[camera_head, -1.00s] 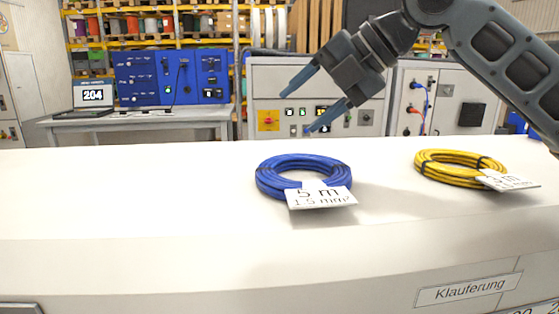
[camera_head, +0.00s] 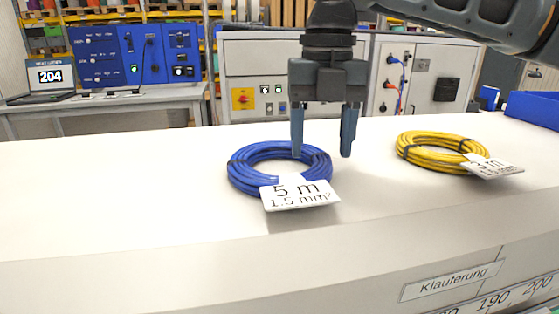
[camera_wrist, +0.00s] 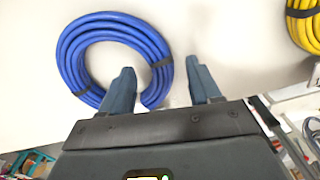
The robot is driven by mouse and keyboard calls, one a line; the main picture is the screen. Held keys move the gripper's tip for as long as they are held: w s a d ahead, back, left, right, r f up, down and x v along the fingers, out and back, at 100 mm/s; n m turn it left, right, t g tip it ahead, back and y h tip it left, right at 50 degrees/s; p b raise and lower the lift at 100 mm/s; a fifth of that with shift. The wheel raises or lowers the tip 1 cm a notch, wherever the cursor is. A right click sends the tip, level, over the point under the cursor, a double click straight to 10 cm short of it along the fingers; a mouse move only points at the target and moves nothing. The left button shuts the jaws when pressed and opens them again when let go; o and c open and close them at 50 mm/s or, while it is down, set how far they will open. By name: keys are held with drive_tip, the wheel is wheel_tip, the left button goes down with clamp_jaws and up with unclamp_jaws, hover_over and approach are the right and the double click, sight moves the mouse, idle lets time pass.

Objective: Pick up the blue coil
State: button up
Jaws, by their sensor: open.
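The blue coil (camera_head: 240,172) lies flat on the white surface, with a white tag (camera_head: 300,194) reading "5 m 1.5 mm²" at its front. My gripper (camera_head: 323,152) points straight down above the coil's right side, open, with nothing between its fingers. In the head view the left finger overlaps the coil's right part and the right finger is just beyond its edge. In the wrist view the blue coil (camera_wrist: 68,55) is at the upper left, and my fingers (camera_wrist: 165,85) straddle the lower right of its ring. I cannot tell the exact height above it.
A yellow coil (camera_head: 415,154) with a white tag (camera_head: 492,167) lies to the right on the same white surface (camera_head: 120,200). A blue bin (camera_head: 533,108) stands at the far right. The surface left of the blue coil is clear.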

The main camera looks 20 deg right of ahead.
drive_tip(key=shift+f, duration=1.15)
clamp_jaws()
